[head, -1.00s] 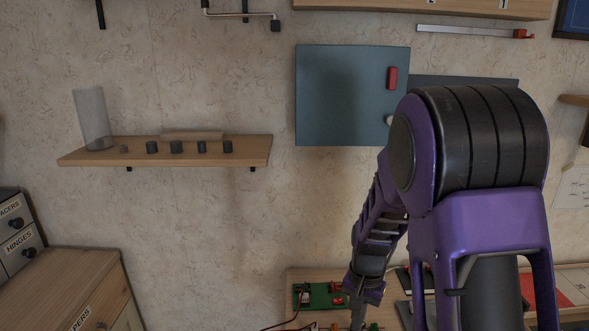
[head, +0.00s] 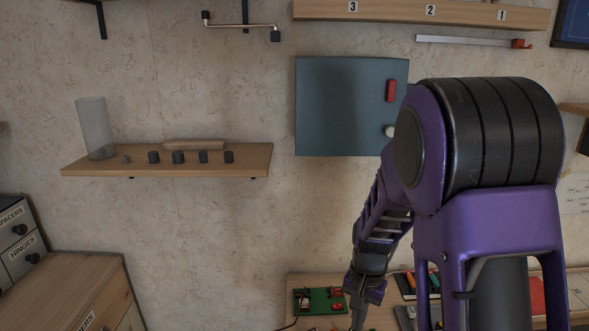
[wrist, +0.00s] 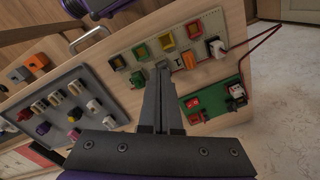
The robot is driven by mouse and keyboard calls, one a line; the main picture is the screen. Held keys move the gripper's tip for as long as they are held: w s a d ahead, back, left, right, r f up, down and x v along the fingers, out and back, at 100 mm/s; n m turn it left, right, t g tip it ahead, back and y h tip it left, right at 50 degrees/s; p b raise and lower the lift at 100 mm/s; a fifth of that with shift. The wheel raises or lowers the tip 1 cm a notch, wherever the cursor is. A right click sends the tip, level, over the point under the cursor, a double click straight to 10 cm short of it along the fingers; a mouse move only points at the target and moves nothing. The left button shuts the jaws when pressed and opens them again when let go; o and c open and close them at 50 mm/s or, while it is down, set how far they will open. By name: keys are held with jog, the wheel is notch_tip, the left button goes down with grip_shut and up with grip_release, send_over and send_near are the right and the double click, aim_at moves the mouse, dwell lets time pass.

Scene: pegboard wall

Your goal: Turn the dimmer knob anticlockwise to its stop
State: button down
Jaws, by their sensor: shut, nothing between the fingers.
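I cannot tell for certain which part is the dimmer knob. A round white knob (head: 389,131) shows on the blue-grey wall panel, partly hidden by my arm. I cannot tell whether the tips touch anything. In the head view my gripper is at the bottom edge, its fingertips not visible.
A green board (wrist: 208,101) with red parts lies right of the fingers. A grey board (wrist: 40,112) with several pegs and knobs is at left. In the head view, a wooden shelf (head: 90,169) holds a clear cylinder (head: 95,130) and several dark knobs.

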notch_tip(320, 180, up, 3)
jog(key=shift+f+p, duration=0.15)
jog(key=shift+p, duration=0.5)
jog(key=f+n+b, duration=0.6)
jog(key=shift+s+a+y+b, duration=0.2)
jog(key=shift+y+b, duration=0.1)
jog(key=shift+b, duration=0.1)
jog(key=shift+w+d, duration=0.25)
jog(key=shift+w, duration=0.35)
dwell(1.0)
